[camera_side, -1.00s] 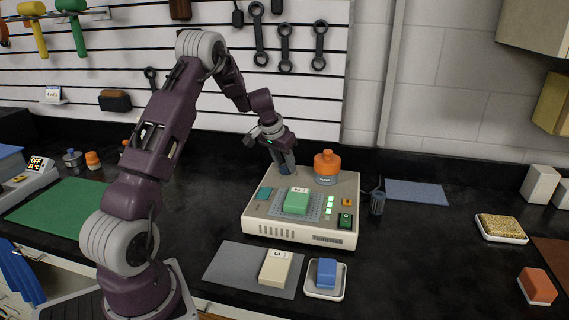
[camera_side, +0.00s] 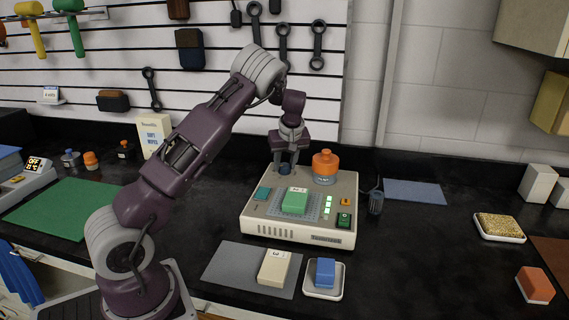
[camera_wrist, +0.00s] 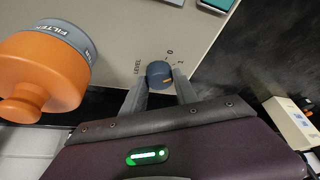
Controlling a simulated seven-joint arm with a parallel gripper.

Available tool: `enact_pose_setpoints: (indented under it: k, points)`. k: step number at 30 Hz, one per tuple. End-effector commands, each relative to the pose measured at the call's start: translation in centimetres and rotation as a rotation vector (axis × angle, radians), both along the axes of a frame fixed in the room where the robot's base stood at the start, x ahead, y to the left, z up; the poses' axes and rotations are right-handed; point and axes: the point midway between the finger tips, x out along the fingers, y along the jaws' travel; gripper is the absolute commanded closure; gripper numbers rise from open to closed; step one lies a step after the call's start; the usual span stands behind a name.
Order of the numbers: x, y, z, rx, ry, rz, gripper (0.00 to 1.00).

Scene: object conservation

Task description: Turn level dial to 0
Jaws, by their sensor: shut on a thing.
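The level dial (camera_wrist: 158,72) is a small dark blue knob on the machine's cream top (camera_wrist: 120,40), beside the printed word LEVEL and the marks 0 and 1. An orange mark shows on its lower right side in the wrist view; I cannot be sure which number it points to. In the side view the dial (camera_side: 284,169) sits at the back of the machine (camera_side: 262,226). My gripper (camera_wrist: 160,88) points down with its two grey fingers on either side of the dial, shut on it. The gripper also shows in the side view (camera_side: 285,165).
An orange-topped filter (camera_side: 325,167) stands close to the right of the dial. A green block (camera_side: 295,203) lies on the machine's grid plate. A cream block (camera_side: 273,267) and a blue block in a white dish (camera_side: 326,272) lie in front.

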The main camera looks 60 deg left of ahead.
Motion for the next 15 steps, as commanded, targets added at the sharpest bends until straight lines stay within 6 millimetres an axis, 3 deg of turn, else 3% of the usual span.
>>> enact_pose_setpoints:
  k: [15]
  points:
    - [0.36, -0.02, -0.09, 0.0, -0.001, 0.449, 1.0]
